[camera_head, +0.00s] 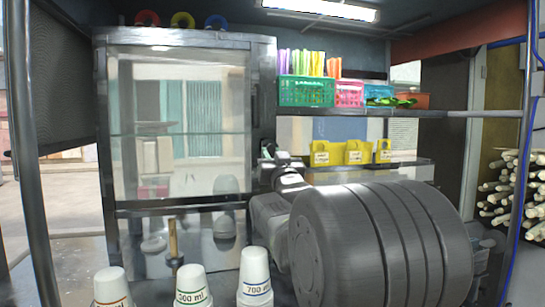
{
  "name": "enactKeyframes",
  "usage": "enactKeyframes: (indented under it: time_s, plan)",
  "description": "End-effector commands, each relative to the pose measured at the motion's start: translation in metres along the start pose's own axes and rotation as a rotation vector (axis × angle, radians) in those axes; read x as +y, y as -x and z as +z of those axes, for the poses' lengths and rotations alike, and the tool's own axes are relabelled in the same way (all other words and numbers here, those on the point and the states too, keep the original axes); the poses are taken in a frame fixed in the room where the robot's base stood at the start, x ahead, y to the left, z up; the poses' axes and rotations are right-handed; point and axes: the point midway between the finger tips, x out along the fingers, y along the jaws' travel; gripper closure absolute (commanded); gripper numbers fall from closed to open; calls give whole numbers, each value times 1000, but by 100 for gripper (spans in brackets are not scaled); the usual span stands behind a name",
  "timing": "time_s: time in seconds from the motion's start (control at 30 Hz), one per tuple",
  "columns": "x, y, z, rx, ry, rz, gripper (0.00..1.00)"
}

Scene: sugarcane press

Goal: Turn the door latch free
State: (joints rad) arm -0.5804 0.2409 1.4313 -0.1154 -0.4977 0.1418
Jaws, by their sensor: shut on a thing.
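The press cabinet's glass door (180,125) has a metal frame and stands at the left centre; it looks closed. My gripper (268,158) is at the right edge of the door frame, about halfway up. It is small in the view and partly covered by my own wrist. Its jaws are shut on the door latch at that edge. The latch itself is mostly hidden by the gripper, so its angle cannot be told.
A shelf (440,113) holds a green basket (306,91) and others. Yellow holders (357,152) sit below. Cane (515,190) is stacked at far right.

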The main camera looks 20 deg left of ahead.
Motion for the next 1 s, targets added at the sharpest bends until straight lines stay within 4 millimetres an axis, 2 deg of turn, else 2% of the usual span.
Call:
enactKeyframes:
  time_s: [0.03,0.07,0.13,0.17,0.43,0.57,0.67,1.0]
  plan:
    - [0,1,3,-6,0,1,99]
    - [0,1,3,-6,0,1,71]
    - [0,0,3,-6,0,0,57]
    - [0,0,3,-5,0,0,55]
    - [0,1,1,-2,1,0,55]
    - [0,9,1,0,1,0,55]
    - [0,24,1,0,1,0,55]
    - [0,98,2,-1,1,1,55]
